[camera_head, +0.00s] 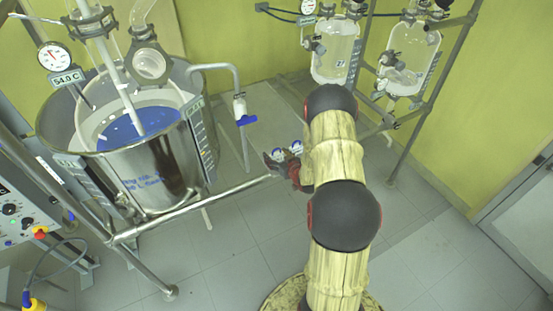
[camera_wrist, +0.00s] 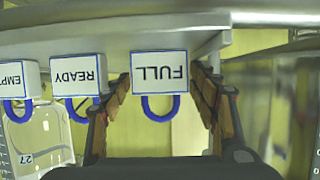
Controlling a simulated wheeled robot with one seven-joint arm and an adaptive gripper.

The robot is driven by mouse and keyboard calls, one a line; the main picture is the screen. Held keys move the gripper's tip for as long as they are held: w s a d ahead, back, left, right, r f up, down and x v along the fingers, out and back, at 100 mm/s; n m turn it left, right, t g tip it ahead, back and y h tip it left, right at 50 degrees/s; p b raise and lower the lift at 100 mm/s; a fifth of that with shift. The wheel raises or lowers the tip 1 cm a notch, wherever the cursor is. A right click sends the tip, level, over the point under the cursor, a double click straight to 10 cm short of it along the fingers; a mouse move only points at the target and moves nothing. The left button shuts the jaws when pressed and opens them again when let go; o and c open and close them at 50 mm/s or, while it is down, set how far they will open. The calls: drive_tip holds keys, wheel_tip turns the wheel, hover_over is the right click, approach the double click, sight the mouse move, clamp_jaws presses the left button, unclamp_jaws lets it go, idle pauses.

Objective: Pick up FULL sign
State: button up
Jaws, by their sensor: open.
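The FULL sign (camera_wrist: 159,66) is a white block with a blue border and dark lettering, upside down in the wrist view. A blue ring (camera_wrist: 160,108) shows just below it in the picture. My gripper (camera_wrist: 160,88) is open, with one finger on each side of the FULL sign. A gap shows on the left; whether the right finger touches it, I cannot tell. In the head view my gripper (camera_head: 282,165) is small and partly hidden by my arm, beside small white and blue items.
The READY sign (camera_wrist: 78,75) and EMPTY sign (camera_wrist: 13,79) stand in a row left of the FULL sign, along a pale grey ledge (camera_wrist: 110,35). In the head view, a steel vessel (camera_head: 170,165) stands left, and a frame with glass reactors (camera_head: 336,52) stands behind.

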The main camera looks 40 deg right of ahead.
drive_tip(key=shift+c, duration=0.3)
drive_tip(key=c, duration=0.9)
